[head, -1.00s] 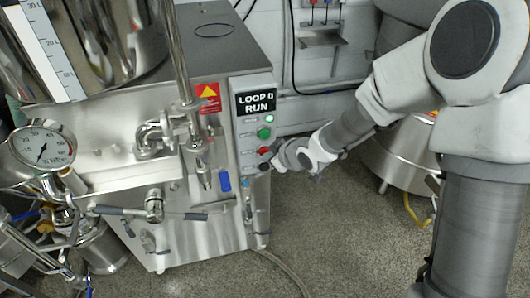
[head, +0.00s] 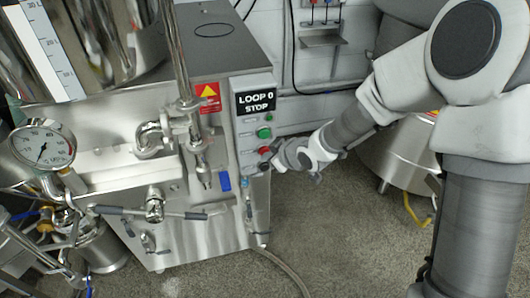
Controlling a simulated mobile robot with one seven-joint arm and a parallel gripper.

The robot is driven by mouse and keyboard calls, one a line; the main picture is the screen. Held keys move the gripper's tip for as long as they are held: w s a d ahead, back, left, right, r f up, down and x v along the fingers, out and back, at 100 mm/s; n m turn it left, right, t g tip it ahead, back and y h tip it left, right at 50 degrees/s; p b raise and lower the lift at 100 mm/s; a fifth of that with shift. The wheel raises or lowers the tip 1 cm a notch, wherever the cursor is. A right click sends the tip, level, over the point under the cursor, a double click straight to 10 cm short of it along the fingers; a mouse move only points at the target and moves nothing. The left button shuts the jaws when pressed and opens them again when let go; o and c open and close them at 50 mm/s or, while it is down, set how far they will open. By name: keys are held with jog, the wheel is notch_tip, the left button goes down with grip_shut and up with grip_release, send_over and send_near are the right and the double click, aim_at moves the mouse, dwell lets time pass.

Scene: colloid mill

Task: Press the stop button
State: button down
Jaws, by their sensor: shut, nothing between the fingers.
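The control panel (head: 251,103) is a grey box on the steel machine's right front corner. Its black display (head: 257,102) reads "LOOP 0 STOP". A green button (head: 264,133) sits below the display, and a red stop button (head: 264,151) sits below the green one. My gripper (head: 273,157) is shut and empty, its tip right at the red button's right side. Whether the tip touches the button I cannot tell. A dark round knob (head: 264,167) shows just below the red button.
The steel machine (head: 215,45) has pipes, a lever handle (head: 155,210) and a pressure gauge (head: 43,147) on its left. A steel vessel (head: 400,150) stands behind my arm. The floor (head: 340,230) right of the machine is mostly clear, with a hose (head: 285,268) on it.

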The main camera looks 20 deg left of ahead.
jog(key=shift+s+d, duration=0.35)
jog(key=shift+s, duration=0.2)
jog(key=shift+s+d+b, duration=0.1)
jog(key=shift+s+d, duration=0.35)
jog(key=shift+s, duration=0.25)
jog(key=shift+s+d+b, duration=0.15)
jog(key=shift+s+d, duration=0.3)
jog(key=shift+s, duration=0.25)
jog(key=shift+s+d+b, duration=0.1)
jog(key=shift+s+d, duration=0.35)
jog(key=shift+s, duration=0.25)
